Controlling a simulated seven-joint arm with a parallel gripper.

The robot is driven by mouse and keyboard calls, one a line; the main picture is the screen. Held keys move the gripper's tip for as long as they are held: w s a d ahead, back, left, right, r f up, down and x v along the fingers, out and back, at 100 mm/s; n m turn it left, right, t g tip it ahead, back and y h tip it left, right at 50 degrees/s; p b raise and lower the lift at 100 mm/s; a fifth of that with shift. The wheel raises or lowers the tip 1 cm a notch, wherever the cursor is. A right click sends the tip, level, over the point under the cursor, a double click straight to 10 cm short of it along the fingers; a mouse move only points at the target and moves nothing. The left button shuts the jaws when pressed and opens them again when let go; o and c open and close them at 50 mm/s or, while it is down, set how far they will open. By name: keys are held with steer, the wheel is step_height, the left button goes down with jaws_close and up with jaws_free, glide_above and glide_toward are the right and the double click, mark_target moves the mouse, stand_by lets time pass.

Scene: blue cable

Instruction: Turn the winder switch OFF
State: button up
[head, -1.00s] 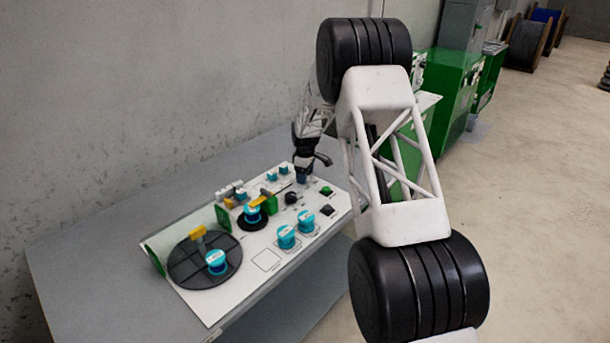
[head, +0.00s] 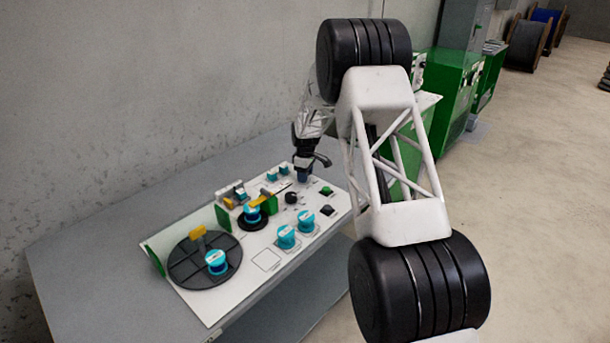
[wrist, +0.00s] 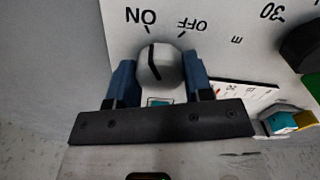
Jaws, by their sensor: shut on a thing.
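The winder switch (wrist: 158,66) is a round grey knob with a black line across its top. It shows in the wrist view under upside-down ON and OFF lettering. The upper end of the line points toward the ON side. My gripper (wrist: 160,82) is shut on the switch, with one blue finger on each side. In the head view, my gripper (head: 304,178) is low at the back right of the white panel (head: 212,306), and the switch is hidden by it there.
The panel stands on a grey table (head: 90,262) against the wall. Green machines (head: 457,90) stand behind. The table's left end is clear.

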steer(key=m, duration=0.5)
steer(key=shift+m, duration=0.3)
steer(key=m, duration=0.5)
steer(key=shift+m, duration=0.4)
steer(key=o, duration=0.9)
steer(key=shift+r, duration=0.1)
steer(key=shift+r, duration=3.8)
